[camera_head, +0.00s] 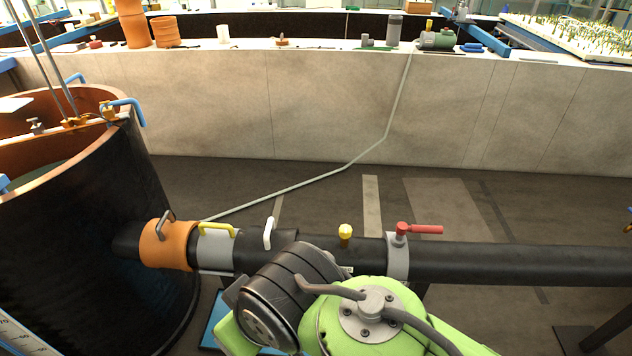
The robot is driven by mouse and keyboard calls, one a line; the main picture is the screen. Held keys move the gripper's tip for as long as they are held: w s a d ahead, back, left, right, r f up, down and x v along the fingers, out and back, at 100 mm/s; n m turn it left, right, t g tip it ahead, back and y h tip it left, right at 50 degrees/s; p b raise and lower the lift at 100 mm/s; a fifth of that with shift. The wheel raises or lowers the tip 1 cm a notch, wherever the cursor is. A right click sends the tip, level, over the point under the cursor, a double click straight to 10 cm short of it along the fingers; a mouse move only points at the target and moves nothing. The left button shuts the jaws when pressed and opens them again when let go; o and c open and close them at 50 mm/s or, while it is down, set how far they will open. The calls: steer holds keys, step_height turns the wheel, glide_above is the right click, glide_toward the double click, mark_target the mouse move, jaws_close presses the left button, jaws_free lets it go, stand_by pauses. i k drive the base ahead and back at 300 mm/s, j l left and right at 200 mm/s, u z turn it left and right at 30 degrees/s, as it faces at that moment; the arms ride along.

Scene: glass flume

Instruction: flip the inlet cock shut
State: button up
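A black horizontal pipe (520,263) runs from the large dark tank (90,230) on the left to the right edge. On it, a cock with a red lever (425,229) stands on a grey collar (398,262); the lever points right, roughly along the pipe. Left of it are a yellow knob (345,231), a white handle (268,233), a yellow handle (216,230) and a grey-brown handle (166,222) on an orange collar (168,247). No label shows which is the inlet cock. My green and black arm covers the front middle; my gripper is not in view.
A pale wall (330,105) crosses behind the pipe, with pots and a green pump (436,40) on its ledge. Blue hooks (130,110) hang on the tank rim. Floor behind the pipe is mostly clear.

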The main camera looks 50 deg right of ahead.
mark_target(402, 227)
steer(key=z, duration=2.6)
steer(key=i+j+u, duration=0.15)
steer(key=i+u, duration=0.55)
steer(key=i+j, duration=0.05)
steer(key=i, duration=0.05)
